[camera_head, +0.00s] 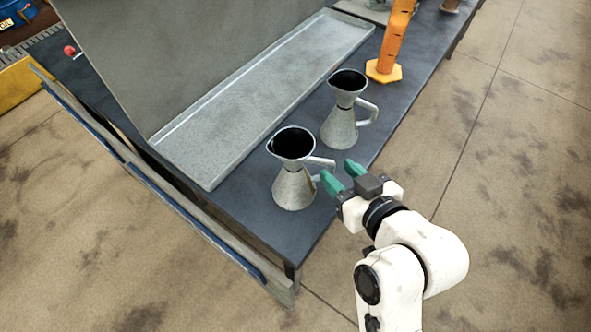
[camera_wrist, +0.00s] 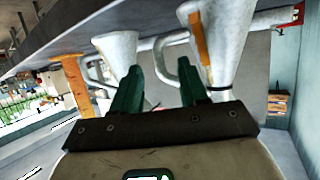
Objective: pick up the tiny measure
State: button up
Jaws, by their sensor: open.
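Two grey metal measures with flared funnel mouths, dark insides and side handles stand upright on the dark bench. The near measure (camera_head: 294,186) looks about as big as the far measure (camera_head: 340,128); I cannot tell which one is the tiny measure. My gripper (camera_head: 342,176) is open and empty, its green fingers just right of the near measure's handle. In the wrist view, the fingers (camera_wrist: 160,88) point towards the near measure (camera_wrist: 228,45), whose handle shows between and beyond them. The far measure (camera_wrist: 117,50) is at left. Contact with the handle is not visible.
A shallow metal tray (camera_head: 205,180) lies along the bench (camera_head: 312,225) left of the measures, with a large grey panel (camera_head: 190,50) above it. An orange cylinder (camera_head: 392,45) on a hexagonal foot stands beyond the far measure. The floor to the right is clear.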

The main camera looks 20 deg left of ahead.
aim_at(332, 165)
jog(key=shift+f+x, duration=0.25)
jog(key=shift+x, duration=1.7)
jog(key=shift+s, duration=0.1)
jog(key=shift+c, duration=0.2)
grip_shut()
jog(key=shift+r, duration=0.1)
